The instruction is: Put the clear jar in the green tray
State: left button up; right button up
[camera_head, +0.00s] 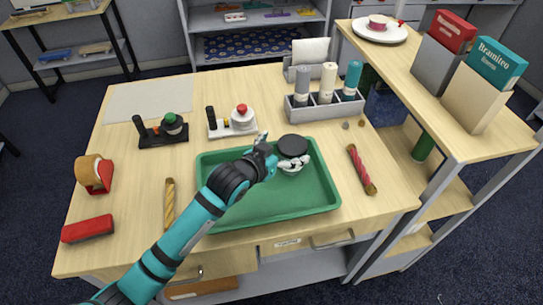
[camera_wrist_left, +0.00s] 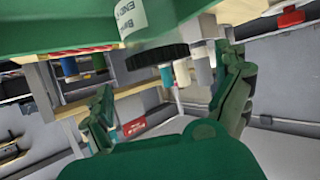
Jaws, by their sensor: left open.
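The clear jar (camera_head: 292,164) with a black lid (camera_head: 293,145) stands upright inside the green tray (camera_head: 262,208), near its far edge. In the left wrist view the jar's black lid (camera_wrist_left: 156,56) and white label (camera_wrist_left: 131,18) show upside down, under the green tray (camera_wrist_left: 60,22). My left gripper (camera_head: 273,154) is open just beside the jar, on its near left side. In the left wrist view its fingers (camera_wrist_left: 167,80) are spread, with the lid showing beyond and between them. I cannot tell whether a finger touches the jar. My right gripper is out of view.
A grey rack (camera_head: 326,108) with bottles stands behind the tray. A red twisted stick (camera_head: 361,169) lies to its right, a yellow one (camera_head: 169,203) to its left. Devices with knobs (camera_head: 232,123) stand behind left. A raised shelf (camera_head: 440,115) borders the table on the right.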

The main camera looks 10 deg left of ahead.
pick_arm(q)
jog(key=v, duration=0.6)
jog(key=shift+s+a, duration=0.2)
jog(key=shift+s, duration=0.05)
